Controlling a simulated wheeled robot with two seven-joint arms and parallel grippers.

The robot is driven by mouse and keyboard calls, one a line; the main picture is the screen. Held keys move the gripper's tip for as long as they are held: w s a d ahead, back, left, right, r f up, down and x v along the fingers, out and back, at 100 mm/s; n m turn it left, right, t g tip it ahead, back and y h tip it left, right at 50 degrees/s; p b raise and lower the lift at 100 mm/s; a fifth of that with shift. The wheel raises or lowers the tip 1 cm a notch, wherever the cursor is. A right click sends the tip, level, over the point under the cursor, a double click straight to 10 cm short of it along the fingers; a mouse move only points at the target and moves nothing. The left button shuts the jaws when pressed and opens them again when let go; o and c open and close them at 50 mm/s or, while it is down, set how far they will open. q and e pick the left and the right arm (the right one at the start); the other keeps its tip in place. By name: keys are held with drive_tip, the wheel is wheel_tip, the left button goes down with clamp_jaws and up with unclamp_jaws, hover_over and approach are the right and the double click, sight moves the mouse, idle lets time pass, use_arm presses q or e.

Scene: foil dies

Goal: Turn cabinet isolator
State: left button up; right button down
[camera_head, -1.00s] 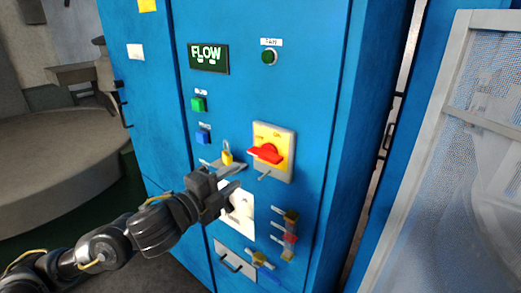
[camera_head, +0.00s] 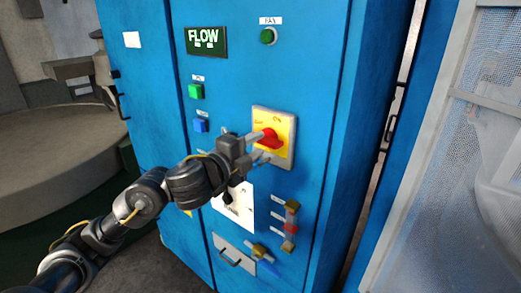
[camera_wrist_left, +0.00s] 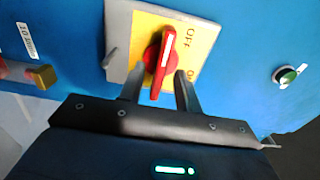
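The cabinet isolator is a red rotary handle (camera_head: 268,139) on a yellow plate (camera_head: 287,127) with a grey surround, on the blue cabinet front. My left gripper (camera_head: 259,146) is at the handle's left side in the head view. In the left wrist view the gripper (camera_wrist_left: 160,82) is open, with one finger on each side of the red handle (camera_wrist_left: 163,60). Blue and yellow show in the gaps beside the handle, so the fingers do not look closed on it. The handle's white stripe points up and slightly right there. My right gripper is not in view.
The blue cabinet (camera_head: 225,85) also carries a FLOW display (camera_head: 206,41), a green FAN button (camera_head: 268,36), a green button (camera_head: 196,91) and a blue button (camera_head: 201,125). A column of small parts (camera_head: 290,226) sits below the isolator. A mesh panel (camera_head: 480,150) stands at right.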

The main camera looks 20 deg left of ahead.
use_arm(q)
drive_tip(key=shift+x, duration=0.9)
